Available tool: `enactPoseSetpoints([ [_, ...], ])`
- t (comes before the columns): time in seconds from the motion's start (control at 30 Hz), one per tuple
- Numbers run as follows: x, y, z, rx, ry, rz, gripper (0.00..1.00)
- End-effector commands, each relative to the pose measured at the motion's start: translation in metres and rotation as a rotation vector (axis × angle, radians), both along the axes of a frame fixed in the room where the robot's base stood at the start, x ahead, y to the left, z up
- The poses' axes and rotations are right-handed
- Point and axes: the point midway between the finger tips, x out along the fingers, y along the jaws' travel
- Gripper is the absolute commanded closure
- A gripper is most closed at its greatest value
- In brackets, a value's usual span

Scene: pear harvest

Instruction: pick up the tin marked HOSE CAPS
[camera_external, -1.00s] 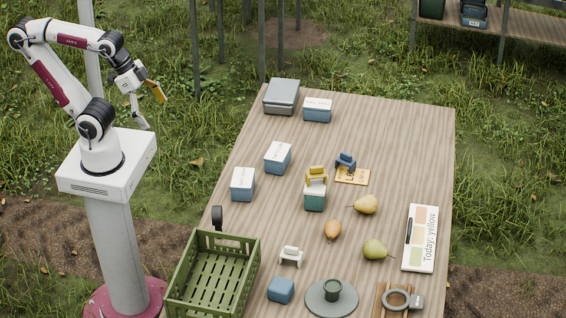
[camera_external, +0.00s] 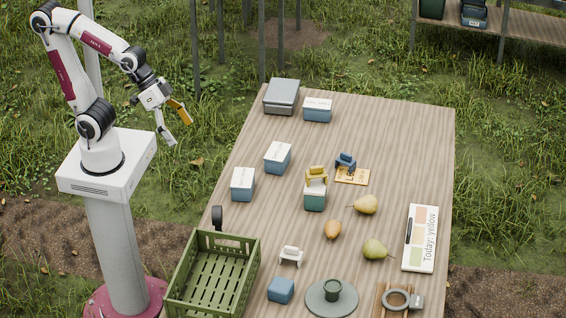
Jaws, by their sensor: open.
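My gripper (camera_external: 178,126) is open and empty, in the air left of the table, well apart from everything on it. Three blue tins with white lids stand on the table's left and far part: one at the back (camera_external: 317,109), one in the middle (camera_external: 278,157) and one nearer the front left (camera_external: 242,184). Their lids bear markings too small to read, so I cannot tell which one is marked HOSE CAPS. A teal tin (camera_external: 315,197) stands mid-table with a yellow clip-like item (camera_external: 317,175) on its light lid.
A grey case (camera_external: 281,97) stands beside the back tin. A green crate (camera_external: 254,262) is at the front left. Two pears (camera_external: 366,204) (camera_external: 375,250), an orange fruit (camera_external: 333,229), a white sign (camera_external: 420,238) and a round plate (camera_external: 318,304) lie to the right and front.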

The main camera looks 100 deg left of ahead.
Motion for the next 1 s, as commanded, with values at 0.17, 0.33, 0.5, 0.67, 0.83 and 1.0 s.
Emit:
enactPoseSetpoints([
  [0.17,0.032,-0.015,-0.013,-0.053,-0.028,0.037,0.00],
  [0.33,0.060,-0.025,-0.026,-0.093,-0.059,0.086,0.00],
  [0.5,0.086,-0.031,-0.042,-0.124,-0.088,0.143,0.00],
  [0.67,0.107,-0.034,-0.060,-0.139,-0.115,0.201,0.00],
  [0.83,0.126,-0.033,-0.080,-0.143,-0.146,0.268,0.00],
  [1.0,0.142,-0.029,-0.101,-0.132,-0.180,0.337,0.00],
])
